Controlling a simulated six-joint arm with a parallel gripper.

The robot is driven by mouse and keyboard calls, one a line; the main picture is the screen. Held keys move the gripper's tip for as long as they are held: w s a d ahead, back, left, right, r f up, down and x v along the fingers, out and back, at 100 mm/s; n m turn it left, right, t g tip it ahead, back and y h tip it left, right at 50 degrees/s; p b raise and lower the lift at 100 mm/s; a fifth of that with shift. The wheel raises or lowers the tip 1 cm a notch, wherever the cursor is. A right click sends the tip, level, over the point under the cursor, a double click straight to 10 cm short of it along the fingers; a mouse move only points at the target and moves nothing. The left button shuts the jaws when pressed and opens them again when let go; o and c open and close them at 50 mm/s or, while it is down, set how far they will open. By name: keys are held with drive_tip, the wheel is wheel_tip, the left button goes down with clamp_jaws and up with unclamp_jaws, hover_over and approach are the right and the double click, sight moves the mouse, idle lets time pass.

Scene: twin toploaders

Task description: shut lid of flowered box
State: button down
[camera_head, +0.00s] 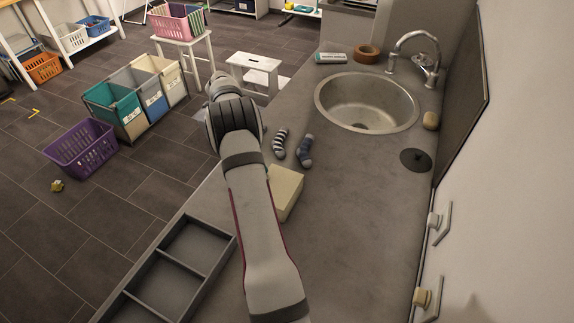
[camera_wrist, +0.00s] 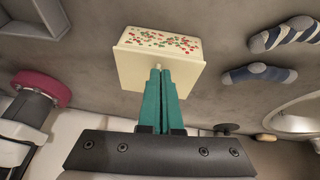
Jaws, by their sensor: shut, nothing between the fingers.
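The flowered box (camera_wrist: 160,42) is cream, with red and green flowers on one face. In the wrist view a plain cream panel (camera_wrist: 130,66) lies nearer me than that face. Whether the lid is open or closed I cannot tell. In the head view the box (camera_head: 287,192) sits on the grey counter, partly hidden by my arm, with no flowers showing. My gripper (camera_wrist: 158,70) has teal fingers pressed together, empty, with the tips over the plain panel. Whether they touch it is unclear. My gripper does not show in the head view.
A striped sock (camera_head: 280,143) and a blue-grey sock (camera_head: 305,150) lie beyond the box. The sink (camera_head: 368,73) is behind them. A divided grey tray (camera_head: 192,222) is at the counter's left edge. The counter right of the box is bare up to a black disc (camera_head: 415,160).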

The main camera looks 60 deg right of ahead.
drive_tip(key=shift+s+f, duration=0.25)
drive_tip(key=shift+s, duration=0.3)
drive_tip(key=w+a+r+n, duration=0.2)
drive_tip(key=w+a+r, duration=0.1)
drive_tip(key=r, duration=0.3)
drive_tip(key=w+a+r+n, duration=0.3)
drive_tip(key=r, duration=0.3)
drive_tip(key=s+a+r+n+t, duration=0.1)
drive_tip(key=a+r+n, duration=0.2)
drive_tip(key=a+n, duration=0.35)
drive_tip(key=a+r+n+t, duration=0.1)
drive_tip(key=a+r+n, duration=0.25)
drive_tip(key=a, duration=0.65)
drive_tip(key=s+a+f+n+t, duration=0.1)
drive_tip(key=s+a+f+n, duration=0.1)
drive_tip(key=s+a+n, duration=0.5)
drive_tip(key=s+a+f+n+t+y, duration=0.1)
drive_tip(key=s+a+f+n, duration=0.1)
drive_tip(key=s+a+n, duration=0.6)
drive_tip(key=s+a, duration=0.2)
drive_tip(key=a, duration=0.2)
drive_tip(key=shift+s+f+t, duration=0.3)
drive_tip(key=shift+a, duration=0.1)
